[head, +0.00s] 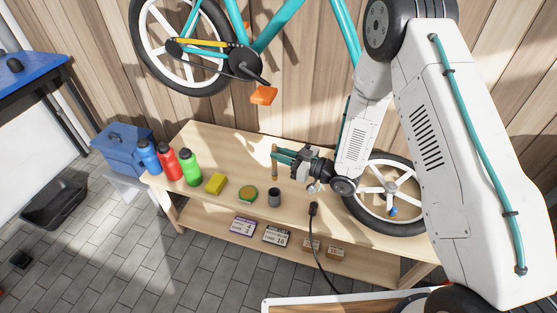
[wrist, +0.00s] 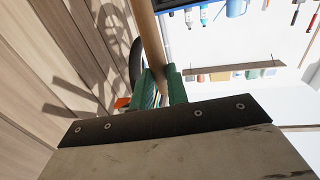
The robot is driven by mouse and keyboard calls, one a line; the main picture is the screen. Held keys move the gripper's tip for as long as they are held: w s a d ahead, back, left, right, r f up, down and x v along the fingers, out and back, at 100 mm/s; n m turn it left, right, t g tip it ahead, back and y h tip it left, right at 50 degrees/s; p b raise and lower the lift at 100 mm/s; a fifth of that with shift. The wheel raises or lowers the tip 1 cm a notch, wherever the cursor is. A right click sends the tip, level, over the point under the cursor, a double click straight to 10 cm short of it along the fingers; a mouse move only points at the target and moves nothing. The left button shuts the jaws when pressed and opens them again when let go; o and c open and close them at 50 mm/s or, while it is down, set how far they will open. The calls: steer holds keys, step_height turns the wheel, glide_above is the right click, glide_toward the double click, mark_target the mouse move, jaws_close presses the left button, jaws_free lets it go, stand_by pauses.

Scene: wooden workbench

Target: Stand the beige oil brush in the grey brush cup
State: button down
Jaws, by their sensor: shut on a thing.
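The beige oil brush (head: 275,160) is held roughly upright above the workbench in the head view. My gripper (head: 281,156) is shut on it, reaching in from the right. In the wrist view the brush's beige handle (wrist: 148,35) passes between the green fingers of my gripper (wrist: 160,87); its lower end is hidden there. The grey brush cup (head: 274,198) stands upright on the bench, lower in the head view than the brush and apart from it. The cup does not show in the wrist view.
A teal bicycle (head: 275,28) hangs behind.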

step_height(320, 180, down, 11)
steer(key=shift+a+f, duration=0.15)
steer(key=shift+f, duration=0.05)
stand_by(1.0)
steer(key=c, duration=1.3)
jaws_free()
steer(key=v, duration=0.8)
steer(key=shift+a, duration=0.1)
